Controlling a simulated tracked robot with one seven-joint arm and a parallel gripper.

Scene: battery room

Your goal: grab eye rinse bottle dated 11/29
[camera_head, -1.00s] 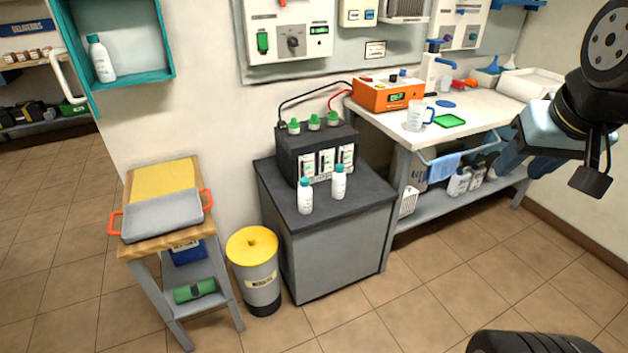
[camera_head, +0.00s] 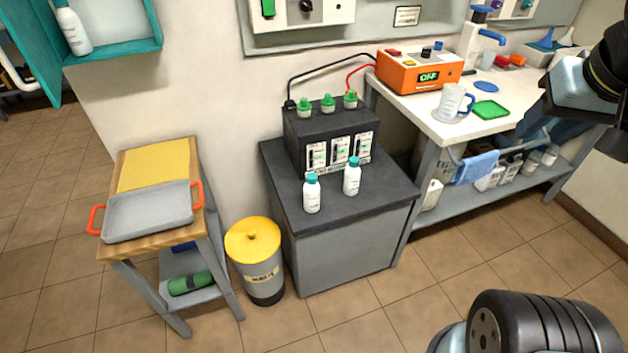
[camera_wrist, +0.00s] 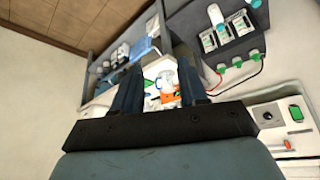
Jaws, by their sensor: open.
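Two white bottles with teal caps, a left one (camera_head: 312,196) and a right one (camera_head: 352,178), stand upright on the dark cabinet top (camera_head: 385,195), before a black battery. A third such bottle (camera_head: 73,32) stands in the teal wall box at upper left. No date is readable on any of them. My gripper (camera_wrist: 158,90) is open and empty, its two dark blue fingers spread in the wrist view. In the head view it is at the right, by the workbench, well apart from the bottles. The wrist view shows two bottles (camera_wrist: 215,15) at its top edge.
The black battery (camera_head: 300,130) has green caps and cables to an orange charger (camera_head: 420,72). A jug (camera_head: 452,102) stands on the white bench (camera_head: 430,122). A yellow-lidded bin (camera_head: 253,262) and a cart with a grey tray (camera_head: 150,212) stand left. Floor in front is clear.

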